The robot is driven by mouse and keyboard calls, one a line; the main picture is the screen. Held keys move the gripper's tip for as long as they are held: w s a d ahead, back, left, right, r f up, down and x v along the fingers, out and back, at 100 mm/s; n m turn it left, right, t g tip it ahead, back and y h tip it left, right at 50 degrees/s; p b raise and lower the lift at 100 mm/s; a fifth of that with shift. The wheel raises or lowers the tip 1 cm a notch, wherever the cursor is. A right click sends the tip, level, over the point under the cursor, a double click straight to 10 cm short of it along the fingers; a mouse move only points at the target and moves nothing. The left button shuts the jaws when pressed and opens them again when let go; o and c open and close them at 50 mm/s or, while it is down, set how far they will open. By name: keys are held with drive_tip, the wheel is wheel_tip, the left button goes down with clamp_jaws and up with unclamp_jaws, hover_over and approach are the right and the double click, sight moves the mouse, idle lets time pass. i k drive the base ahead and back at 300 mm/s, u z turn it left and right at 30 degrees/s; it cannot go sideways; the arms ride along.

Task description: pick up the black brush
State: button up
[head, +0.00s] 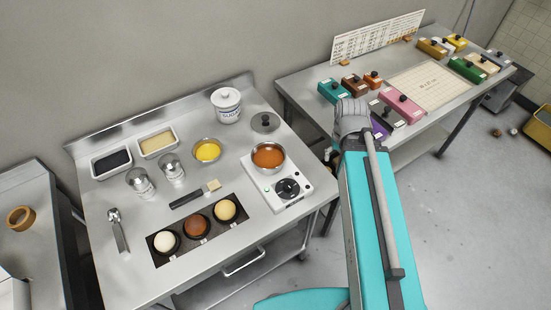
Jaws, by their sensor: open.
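The black brush (187,198) lies flat on the left steel table in the head view. Its dark handle points to the lower left and its pale bristles to the upper right. It lies just above a dark tray (160,260) with three round pieces in cups. Nothing touches or covers the brush. My teal arm rises at the right of the picture, well apart from the brush. My gripper cannot be made out; it seems hidden behind the arm or out of the picture.
On the left steel table (110,205), a pot (268,158) sits on a white hotplate (284,192) right of the brush. Two shakers (140,181) and a yellow bowl (207,151) stand behind it. A scoop (118,232) lies left. Coloured boxes (402,104) crowd the right table (312,82).

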sight(207, 188)
drive_tip(key=u, duration=1.65)
